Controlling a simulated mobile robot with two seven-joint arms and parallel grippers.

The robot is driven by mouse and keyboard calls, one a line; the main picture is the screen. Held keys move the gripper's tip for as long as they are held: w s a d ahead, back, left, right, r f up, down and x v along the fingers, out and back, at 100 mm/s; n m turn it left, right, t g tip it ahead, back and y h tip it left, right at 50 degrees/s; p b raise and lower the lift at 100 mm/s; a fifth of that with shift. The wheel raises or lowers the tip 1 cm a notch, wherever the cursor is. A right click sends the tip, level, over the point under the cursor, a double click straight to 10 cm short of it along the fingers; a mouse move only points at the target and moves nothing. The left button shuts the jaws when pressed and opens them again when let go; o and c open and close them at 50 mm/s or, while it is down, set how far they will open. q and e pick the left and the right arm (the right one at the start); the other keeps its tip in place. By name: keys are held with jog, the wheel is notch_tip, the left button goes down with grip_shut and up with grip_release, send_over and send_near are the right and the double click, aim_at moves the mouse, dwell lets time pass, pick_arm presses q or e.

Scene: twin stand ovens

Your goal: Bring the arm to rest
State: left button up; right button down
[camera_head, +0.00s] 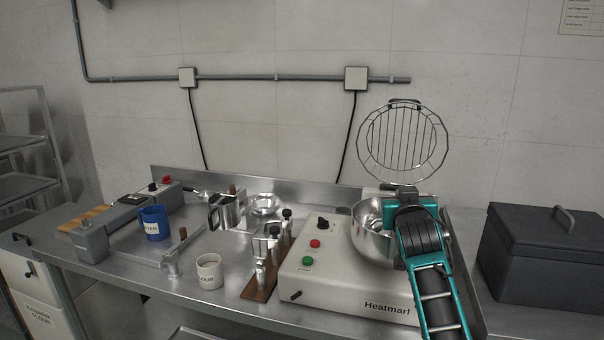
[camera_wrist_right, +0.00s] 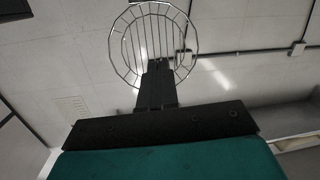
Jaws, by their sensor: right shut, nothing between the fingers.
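My right arm comes in from the lower right in the head view. Its teal and black wrist end is in front of the steel mixer bowl (camera_head: 372,240). In the right wrist view my right gripper (camera_wrist_right: 157,68) has its black fingers together, with nothing between them. The round wire guard (camera_head: 403,140) stands raised above the bowl; it also shows beyond the fingertips in the wrist view (camera_wrist_right: 185,45). Contact between fingers and guard cannot be told. In the head view the wrist hides part of the bowl. My left gripper is not in view.
The white mixer base (camera_head: 345,285) has red and green buttons. A dark lidded box (camera_head: 545,260) stands at the right. A white cup (camera_head: 209,271), a blue cup (camera_head: 155,223) and a steel pitcher (camera_head: 226,212) stand on the steel counter to the left.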

jog(key=shift+n+g+y, duration=0.5)
jog(key=shift+g, duration=0.1)
jog(key=s+f, duration=0.1)
jog(key=f, duration=0.2)
jog(key=s+f, duration=0.2)
jog(key=f, duration=0.2)
jog(key=s+f, duration=0.2)
jog(key=f, duration=0.2)
jog(key=shift+d, duration=0.15)
jog(key=s+a+f+g+y, duration=0.1)
jog(key=s+f, duration=0.6)
jog(key=s, duration=0.4)
jog(key=s+a+f+n+g+y, duration=0.1)
jog(key=s+f+g, duration=0.1)
jog(key=s+f, duration=0.6)
jog(key=s+a+f+n+g+y, duration=0.1)
jog(key=s+f+y, duration=0.1)
jog(key=s+f, duration=0.6)
jog(key=s, duration=0.5)
jog(key=shift+s+a+f+g, duration=0.15)
jog(key=shift+s+a+g, duration=0.15)
jog(key=shift+s, duration=0.05)
